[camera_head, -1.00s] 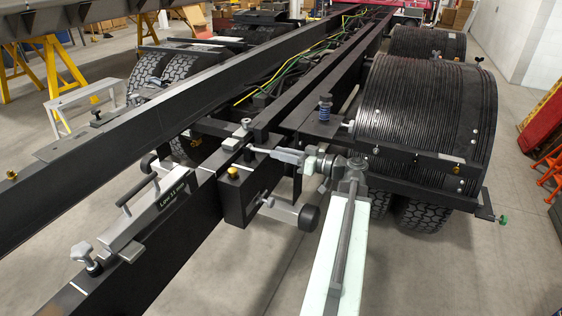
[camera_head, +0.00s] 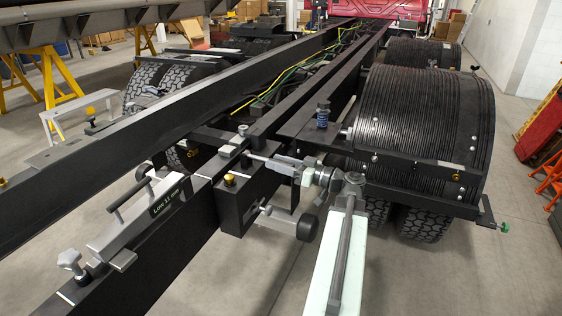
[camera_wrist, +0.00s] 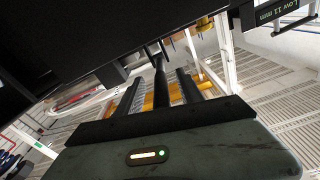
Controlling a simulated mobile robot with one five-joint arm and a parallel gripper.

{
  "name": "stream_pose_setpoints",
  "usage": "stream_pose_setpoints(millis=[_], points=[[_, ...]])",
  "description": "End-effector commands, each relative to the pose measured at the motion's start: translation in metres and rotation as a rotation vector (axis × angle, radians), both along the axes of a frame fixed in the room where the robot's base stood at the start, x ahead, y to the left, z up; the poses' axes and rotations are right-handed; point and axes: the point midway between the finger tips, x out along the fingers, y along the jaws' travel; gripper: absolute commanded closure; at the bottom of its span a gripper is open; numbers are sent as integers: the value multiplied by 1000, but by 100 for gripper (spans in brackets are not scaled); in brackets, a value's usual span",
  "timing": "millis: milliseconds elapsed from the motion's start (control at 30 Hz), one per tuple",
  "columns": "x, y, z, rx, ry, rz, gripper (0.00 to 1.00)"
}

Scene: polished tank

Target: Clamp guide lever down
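A grey guide with a black handle and a "Low 11 mm" label (camera_head: 167,201) lies along the dark frame rail. Part of that label also shows at the top right of the wrist view (camera_wrist: 275,13). A dark block (camera_head: 232,208) with a yellow knob hangs on the rail, and a black roller-like end (camera_head: 307,227) sticks out to its right. I cannot tell which part is the guide lever. My gripper (camera_wrist: 158,88) has two dark fingers set apart, with a dark rod between them; whether they touch it is unclear. In the head view it is beside the block.
The long dark rail (camera_head: 150,262) runs from front left to the back. A ribbed black mudguard (camera_head: 415,110) over tyres stands right of my arm. Open floor (camera_head: 440,280) lies at the right front.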

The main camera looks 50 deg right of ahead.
Motion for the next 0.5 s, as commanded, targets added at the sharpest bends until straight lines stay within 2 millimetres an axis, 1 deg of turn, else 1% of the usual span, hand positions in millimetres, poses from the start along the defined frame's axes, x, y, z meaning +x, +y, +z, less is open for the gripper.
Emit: stream_pose_setpoints(millis=[133,233,500], points=[[-1,0,0,0,-1,0,56],[-9,-3,-1,0,-1,-2,56],[-57,-19,-5,0,-1,-2,56]])
